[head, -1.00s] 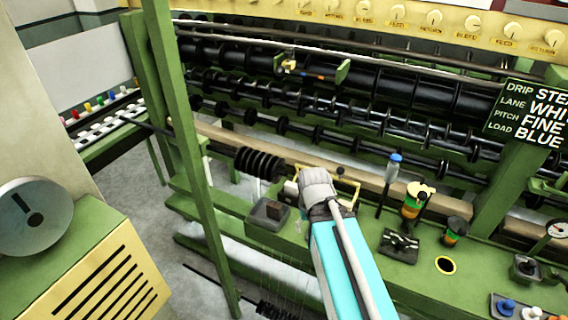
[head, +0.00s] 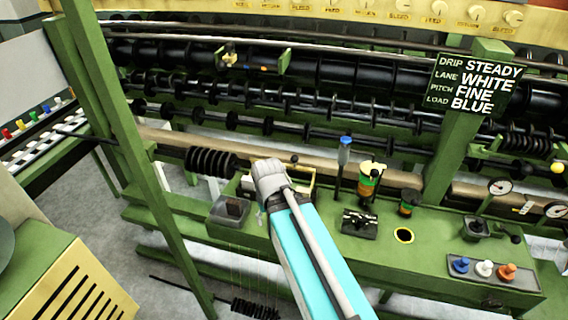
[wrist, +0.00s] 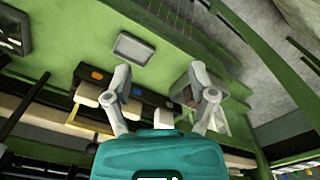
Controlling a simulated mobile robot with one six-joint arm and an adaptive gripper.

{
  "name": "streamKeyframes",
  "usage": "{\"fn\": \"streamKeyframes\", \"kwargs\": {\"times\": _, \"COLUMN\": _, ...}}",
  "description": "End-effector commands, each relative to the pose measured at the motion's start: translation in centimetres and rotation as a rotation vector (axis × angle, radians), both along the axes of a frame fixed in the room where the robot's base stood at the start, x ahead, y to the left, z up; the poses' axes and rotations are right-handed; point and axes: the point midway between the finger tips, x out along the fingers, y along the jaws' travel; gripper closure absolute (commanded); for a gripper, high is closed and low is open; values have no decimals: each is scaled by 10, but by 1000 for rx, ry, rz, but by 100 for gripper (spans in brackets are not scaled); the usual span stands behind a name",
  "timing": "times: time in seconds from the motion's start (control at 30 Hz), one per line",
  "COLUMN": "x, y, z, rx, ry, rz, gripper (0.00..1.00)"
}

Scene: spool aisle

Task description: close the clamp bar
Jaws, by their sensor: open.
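My gripper (wrist: 160,98) is open, its two fingers wide apart in the wrist view. Between and behind the fingers lies a dark bar-like part (wrist: 150,97) with orange and blue patches, beside cream-coloured rolls or blocks. I cannot tell for sure whether this is the clamp bar, and no contact is clear. In the head view my wrist (head: 268,178) covers part of a yellow-edged box (head: 302,181) on the green bench. A black knob (head: 294,159) shows just above that box. The fingertips are hidden in the head view.
Left of my wrist are a black ribbed spool (head: 210,162) and a grey tray with a dark block (head: 232,208). A green post (head: 125,140) rises at left.

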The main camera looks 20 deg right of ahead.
Motion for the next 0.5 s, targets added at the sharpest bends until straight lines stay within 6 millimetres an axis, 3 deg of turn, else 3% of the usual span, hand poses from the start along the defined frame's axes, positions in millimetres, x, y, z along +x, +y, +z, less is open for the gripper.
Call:
{"fn": "streamKeyframes", "kwargs": {"times": 0.03, "x": 0, "y": 0, "z": 0, "rx": 0, "ry": 0, "rz": 0, "gripper": 36}}
{"fn": "streamKeyframes", "kwargs": {"times": 0.17, "x": 10, "y": -4, "z": 3, "rx": 1, "ry": -9, "rz": -5, "gripper": 61}}
{"fn": "streamKeyframes", "kwargs": {"times": 0.27, "x": 30, "y": -12, "z": 10, "rx": 4, "ry": -29, "rz": -14, "gripper": 79}}
{"fn": "streamKeyframes", "kwargs": {"times": 0.37, "x": 63, "y": -28, "z": 21, "rx": 7, "ry": -65, "rz": -32, "gripper": 98}}
{"fn": "streamKeyframes", "kwargs": {"times": 0.5, "x": 123, "y": -64, "z": 40, "rx": 9, "ry": -135, "rz": -63, "gripper": 100}}
